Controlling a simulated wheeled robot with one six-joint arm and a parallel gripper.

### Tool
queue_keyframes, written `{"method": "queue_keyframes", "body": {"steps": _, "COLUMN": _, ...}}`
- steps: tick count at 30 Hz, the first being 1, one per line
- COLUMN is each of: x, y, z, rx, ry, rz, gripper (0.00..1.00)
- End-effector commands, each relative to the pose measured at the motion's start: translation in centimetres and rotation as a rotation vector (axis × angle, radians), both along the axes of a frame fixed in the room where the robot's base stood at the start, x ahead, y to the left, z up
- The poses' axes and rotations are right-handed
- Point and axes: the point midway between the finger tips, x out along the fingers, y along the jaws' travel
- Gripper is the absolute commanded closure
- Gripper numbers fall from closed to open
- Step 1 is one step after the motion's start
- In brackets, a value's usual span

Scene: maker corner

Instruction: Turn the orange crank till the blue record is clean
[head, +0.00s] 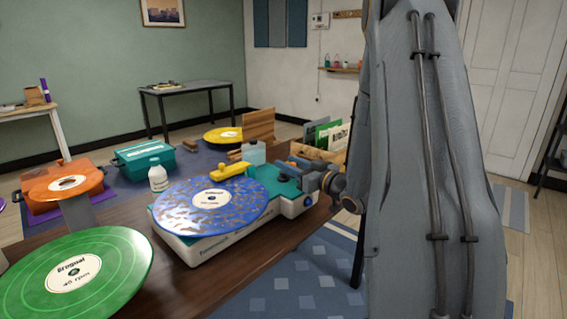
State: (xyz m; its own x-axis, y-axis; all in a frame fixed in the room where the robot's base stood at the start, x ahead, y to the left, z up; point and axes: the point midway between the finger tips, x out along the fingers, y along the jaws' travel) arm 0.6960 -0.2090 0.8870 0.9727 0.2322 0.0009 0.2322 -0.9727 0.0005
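The blue record (180,200) lies flat on a white and teal cleaning machine (195,248) at the table's front. Brownish patches of dirt cover much of its blue surface around a white label. A yellow bar (232,171) reaches over the record's far side. My gripper (294,172) is at the machine's right end, close to its teal housing. I cannot make out the orange crank; my gripper and wrist cover that spot. Whether the fingers are open or shut on something is too small and covered to tell.
A green record (110,265) lies at front left, an orange one (66,184) behind it, a yellow one (222,134) at the back. A white bottle (158,178) and a clear bottle (254,153) stand behind the machine. A record crate (333,152) stands behind my wrist.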

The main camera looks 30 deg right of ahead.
Motion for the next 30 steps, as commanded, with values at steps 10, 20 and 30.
{"method": "queue_keyframes", "body": {"steps": 10, "x": 2.1, "y": 0.7, "z": -0.1, "rx": 0.001, "ry": 0.001, "rz": 0.002, "gripper": 0.67}}
{"method": "queue_keyframes", "body": {"steps": 20, "x": 2.2, "y": 0.8, "z": 0.0, "rx": 0.001, "ry": 0.001, "rz": 0.004, "gripper": 0.94}}
{"method": "queue_keyframes", "body": {"steps": 30, "x": 2.2, "y": 1.0, "z": 0.0, "rx": 0.001, "ry": 0.0, "rz": -0.016, "gripper": 1.0}}
